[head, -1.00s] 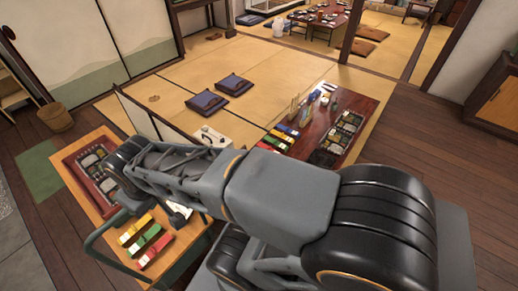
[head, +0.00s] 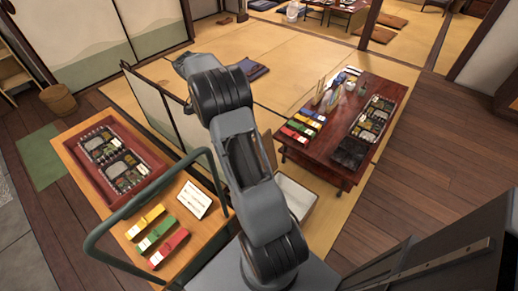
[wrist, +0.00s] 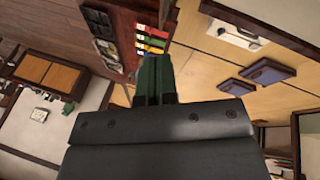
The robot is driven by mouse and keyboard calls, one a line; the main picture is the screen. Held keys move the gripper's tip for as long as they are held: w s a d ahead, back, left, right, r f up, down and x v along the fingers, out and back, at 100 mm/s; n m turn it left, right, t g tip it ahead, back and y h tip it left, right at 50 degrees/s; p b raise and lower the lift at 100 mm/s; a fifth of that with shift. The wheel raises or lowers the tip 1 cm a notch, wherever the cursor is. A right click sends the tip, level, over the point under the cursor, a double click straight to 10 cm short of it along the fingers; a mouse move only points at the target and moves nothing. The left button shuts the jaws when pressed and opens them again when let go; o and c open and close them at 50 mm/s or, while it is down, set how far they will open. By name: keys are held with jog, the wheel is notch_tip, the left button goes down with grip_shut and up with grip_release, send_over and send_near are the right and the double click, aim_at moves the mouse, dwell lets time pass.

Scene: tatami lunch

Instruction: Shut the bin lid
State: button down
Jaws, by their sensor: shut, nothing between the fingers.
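A pale open-topped box (head: 297,197), which looks like the bin, stands on the floor beside the low table, partly hidden behind my arm in the head view. I cannot make out its lid there. In the wrist view a white panel with a dark handle (wrist: 238,33) lies on or above the tatami; I cannot tell whether it is the lid. My gripper (wrist: 155,58) is shut and empty, its dark green fingers together. It is apart from the box and touches nothing visible. In the head view the fingers are hidden.
A cart (head: 83,158) with a green handrail, a food tray and coloured packets stands at left. A folding screen (head: 151,106) rises behind it. The low red-brown table (head: 331,148) holds packets and dishes. Dark cushions (wrist: 267,72) lie on the tatami.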

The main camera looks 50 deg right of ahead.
jog(key=s+d+f+m+g+b, duration=0.1)
jog(key=d+f+b, duration=0.1)
jog(key=d+f, duration=0.3)
jog(key=s+d+f+m+g+b, duration=0.1)
jog(key=d+f, duration=0.3)
jog(key=f, duration=0.7)
jog(key=s+d+f+m+b, duration=0.1)
jog(key=d+f+m+b, duration=0.1)
jog(key=d+f, duration=0.3)
jog(key=shift+s+d+f+m+g+h+b, duration=0.1)
jog(key=shift+d+f+m+g+h+b, duration=0.2)
jog(key=shift+f, duration=0.65)
jog(key=shift+s+d+f+m+g+b, duration=0.1)
jog(key=shift+f+m, duration=0.3)
jog(key=shift+f, duration=0.5)
jog(key=shift+s+f, duration=0.1)
jog(key=shift+s, duration=0.25)
jog(key=shift+s+d+f, duration=0.1)
jog(key=shift+s+f, duration=0.05)
jog(key=shift+s, duration=0.7)
jog(key=shift+s+d+f, duration=0.1)
jog(key=shift+s, duration=0.7)
jog(key=shift+s, duration=0.5)
jog(key=shift+w, duration=0.15)
